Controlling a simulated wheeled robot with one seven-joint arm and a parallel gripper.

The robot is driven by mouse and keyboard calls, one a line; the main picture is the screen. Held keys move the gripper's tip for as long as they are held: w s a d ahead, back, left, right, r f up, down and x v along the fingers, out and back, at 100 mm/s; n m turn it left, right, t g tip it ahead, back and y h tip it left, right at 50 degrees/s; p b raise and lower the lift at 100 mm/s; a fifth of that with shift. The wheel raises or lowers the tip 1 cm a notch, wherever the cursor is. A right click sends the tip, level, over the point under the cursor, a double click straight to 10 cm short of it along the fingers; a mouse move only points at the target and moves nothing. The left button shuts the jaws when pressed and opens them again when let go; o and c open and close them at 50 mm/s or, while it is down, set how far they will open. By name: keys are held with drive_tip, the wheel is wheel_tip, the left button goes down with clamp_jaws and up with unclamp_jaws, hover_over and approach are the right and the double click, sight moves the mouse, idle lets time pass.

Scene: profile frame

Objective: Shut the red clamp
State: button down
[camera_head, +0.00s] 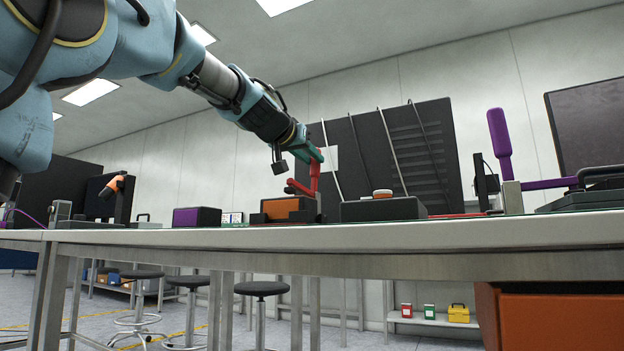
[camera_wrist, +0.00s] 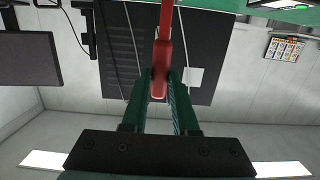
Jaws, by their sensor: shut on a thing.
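The red clamp (camera_head: 315,175) stands at the middle of the bench, with its red handle raised upright and a red arm (camera_head: 299,187) reaching left over an orange block (camera_head: 288,208) in a dark holder. My gripper (camera_head: 317,154) is at the top of the handle. In the wrist view, the green fingers of my gripper (camera_wrist: 160,82) are closed on both sides of the red handle (camera_wrist: 162,60). The lower part of the clamp is out of clear sight in the wrist view.
A purple-handled clamp (camera_head: 499,140) stands upright to the right on the bench (camera_head: 420,236). A dark box with an orange-and-white button (camera_head: 382,194) sits just right of the red clamp. A purple-fronted box (camera_head: 197,217) is to its left. A dark panel (camera_head: 390,150) with cables stands behind.

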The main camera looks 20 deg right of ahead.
drive_tip(key=shift+s+a+b, duration=0.1)
drive_tip(key=shift+a+b, duration=0.05)
drive_tip(key=shift+b, duration=0.6)
drive_tip(key=c, duration=0.7)
unclamp_jaws()
drive_tip(key=v, duration=1)
drive_tip(key=shift+s+a+f, duration=0.2)
drive_tip(key=shift+s+a, duration=0.05)
drive_tip(key=shift+a, duration=0.05)
drive_tip(key=shift+s, duration=0.1)
